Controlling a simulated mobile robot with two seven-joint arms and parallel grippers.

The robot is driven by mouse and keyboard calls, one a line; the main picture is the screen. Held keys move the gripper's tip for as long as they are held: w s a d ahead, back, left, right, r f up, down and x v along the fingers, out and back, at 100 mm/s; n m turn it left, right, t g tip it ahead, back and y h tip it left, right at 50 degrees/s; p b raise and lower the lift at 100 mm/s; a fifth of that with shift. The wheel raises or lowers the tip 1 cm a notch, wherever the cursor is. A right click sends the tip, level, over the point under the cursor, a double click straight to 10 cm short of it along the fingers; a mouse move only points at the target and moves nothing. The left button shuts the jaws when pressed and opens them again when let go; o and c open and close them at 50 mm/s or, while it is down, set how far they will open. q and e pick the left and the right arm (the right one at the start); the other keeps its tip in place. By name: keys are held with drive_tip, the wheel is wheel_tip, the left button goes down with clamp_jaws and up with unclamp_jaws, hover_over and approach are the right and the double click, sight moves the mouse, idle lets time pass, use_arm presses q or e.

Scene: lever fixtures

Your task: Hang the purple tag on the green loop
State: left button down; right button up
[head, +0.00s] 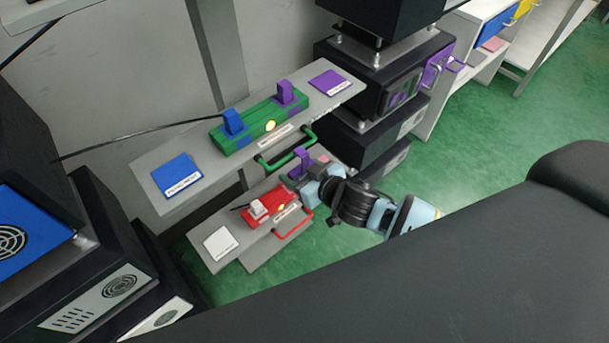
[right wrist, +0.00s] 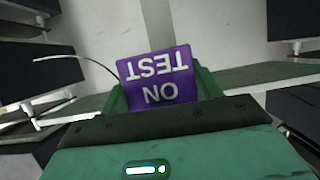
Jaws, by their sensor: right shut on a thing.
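The green loop (head: 280,163) is a handle-like bar on the front edge of the upper grey shelf in the head view. My right gripper (head: 309,180) is shut on the purple tag (head: 300,161), just below the right end of the loop. The tag appears apart from the loop, though the small gap is hard to judge. My left gripper is out of view.
The upper shelf (head: 152,178) carries a green fixture (head: 262,124) with blue and purple levers. Below, the lower shelf (head: 208,262) has a red fixture (head: 268,209) and a red loop (head: 293,226). Dark cabinets stand on both sides.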

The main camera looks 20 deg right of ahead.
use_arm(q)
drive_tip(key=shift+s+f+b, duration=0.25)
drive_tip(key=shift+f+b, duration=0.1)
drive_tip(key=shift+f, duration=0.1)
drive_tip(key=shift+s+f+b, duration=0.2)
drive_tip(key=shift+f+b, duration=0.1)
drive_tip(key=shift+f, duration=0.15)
use_arm(e)
drive_tip(key=x, duration=0.3)
drive_tip(key=shift+s+f, duration=0.1)
drive_tip(key=o, duration=1.1)
drive_tip(key=shift+c, duration=0.2)
drive_tip(key=shift+v, duration=3.9)
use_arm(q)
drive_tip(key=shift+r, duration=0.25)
